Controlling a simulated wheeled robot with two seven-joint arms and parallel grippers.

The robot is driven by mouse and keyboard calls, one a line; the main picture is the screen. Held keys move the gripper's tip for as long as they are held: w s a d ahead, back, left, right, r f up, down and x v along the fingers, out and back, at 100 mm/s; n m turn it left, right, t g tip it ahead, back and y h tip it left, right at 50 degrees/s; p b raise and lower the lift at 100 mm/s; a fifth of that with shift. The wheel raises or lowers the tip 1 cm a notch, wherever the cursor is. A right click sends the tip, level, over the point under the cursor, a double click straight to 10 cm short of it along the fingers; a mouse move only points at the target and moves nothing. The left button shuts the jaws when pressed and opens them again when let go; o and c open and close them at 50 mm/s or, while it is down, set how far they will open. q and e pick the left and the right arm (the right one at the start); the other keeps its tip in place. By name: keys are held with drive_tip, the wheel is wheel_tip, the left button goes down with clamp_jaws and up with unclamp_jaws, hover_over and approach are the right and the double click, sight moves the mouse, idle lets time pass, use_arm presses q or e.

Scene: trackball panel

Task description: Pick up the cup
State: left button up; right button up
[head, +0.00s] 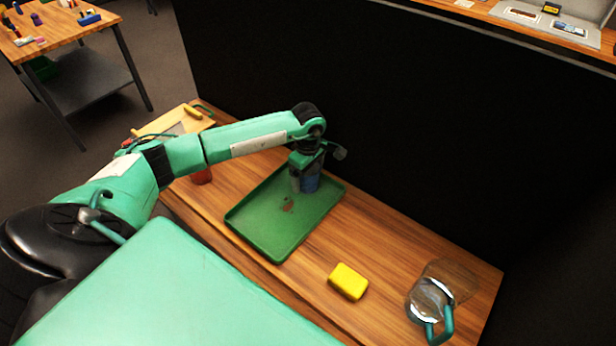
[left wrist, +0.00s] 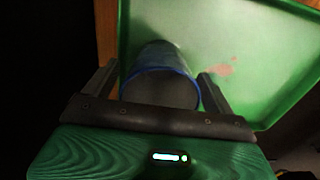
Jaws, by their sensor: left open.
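A blue cup (head: 310,183) stands on the green tray (head: 262,232), toward its far end, partly hidden by my left gripper. My left gripper (head: 303,186) points down over the tray right at the cup. In the left wrist view the cup (left wrist: 160,78) shows its dark open mouth and blue rim between the two spread fingers of my left gripper (left wrist: 157,92). The fingers are open, one on each side of the cup. Whether either finger touches it I cannot tell. My right gripper is not in view.
A yellow block (head: 348,282) lies on the wooden table (head: 375,240) right of the tray. A shiny vessel with a teal handle (head: 432,303) is at the right end. A wooden board (head: 180,122) lies at the left end. A black partition (head: 400,110) stands behind.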

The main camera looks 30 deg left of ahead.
use_arm(q)
drive_tip(key=shift+c, duration=0.5)
drive_tip(key=c, duration=1)
drive_tip(key=shift+r, duration=0.1)
